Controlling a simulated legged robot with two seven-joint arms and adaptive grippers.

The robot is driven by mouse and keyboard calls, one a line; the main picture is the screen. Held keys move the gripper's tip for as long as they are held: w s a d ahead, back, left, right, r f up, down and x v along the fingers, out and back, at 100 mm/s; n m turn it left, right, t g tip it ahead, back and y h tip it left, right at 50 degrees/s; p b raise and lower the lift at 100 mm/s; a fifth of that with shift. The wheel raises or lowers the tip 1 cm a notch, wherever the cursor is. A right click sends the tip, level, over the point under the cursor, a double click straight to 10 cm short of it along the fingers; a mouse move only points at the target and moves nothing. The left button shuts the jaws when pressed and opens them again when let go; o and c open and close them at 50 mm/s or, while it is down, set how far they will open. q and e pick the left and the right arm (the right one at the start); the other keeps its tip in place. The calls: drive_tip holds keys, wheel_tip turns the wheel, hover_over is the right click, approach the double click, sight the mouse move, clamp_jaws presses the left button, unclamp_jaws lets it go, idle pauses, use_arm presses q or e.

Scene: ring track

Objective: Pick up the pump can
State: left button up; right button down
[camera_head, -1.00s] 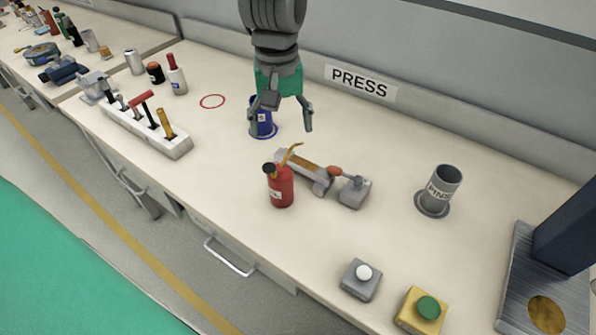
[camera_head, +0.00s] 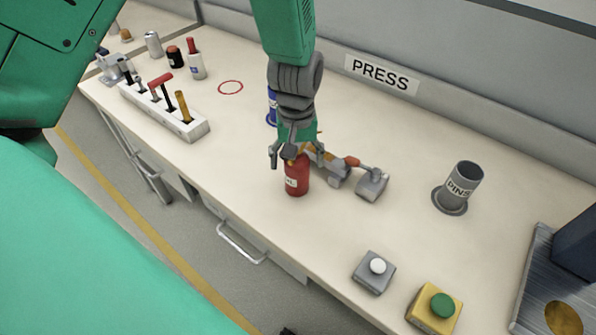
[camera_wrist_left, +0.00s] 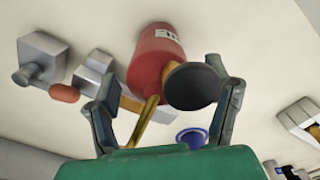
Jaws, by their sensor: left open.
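The pump can is a red can (camera_head: 297,180) with a white label, standing upright on the bench near its front edge. My left gripper (camera_head: 294,156) is open above its top, the fingers pointing down and hiding its cap and spout in the head view. In the left wrist view the red can (camera_wrist_left: 152,62) lies ahead of and partly between the open fingers (camera_wrist_left: 158,88). Its black cap (camera_wrist_left: 192,86) and yellow-brown spout (camera_wrist_left: 146,122) show there. I cannot tell whether a finger touches it. My right gripper is not in view.
A grey clamp-like tool (camera_head: 371,184) lies close right of the can. A blue can (camera_head: 271,107) stands behind, partly hidden. A tool rack (camera_head: 190,125) is to the left. A pins cup (camera_head: 463,185), a grey button box (camera_head: 373,272) and a yellow one (camera_head: 434,308) are right.

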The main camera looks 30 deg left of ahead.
use_arm(q)
drive_tip(key=shift+s, duration=0.1)
drive_tip(key=c, duration=1.3)
drive_tip(key=shift+d+r, duration=0.1)
drive_tip(key=shift+d, duration=0.05)
drive_tip(key=shift+c, duration=0.4)
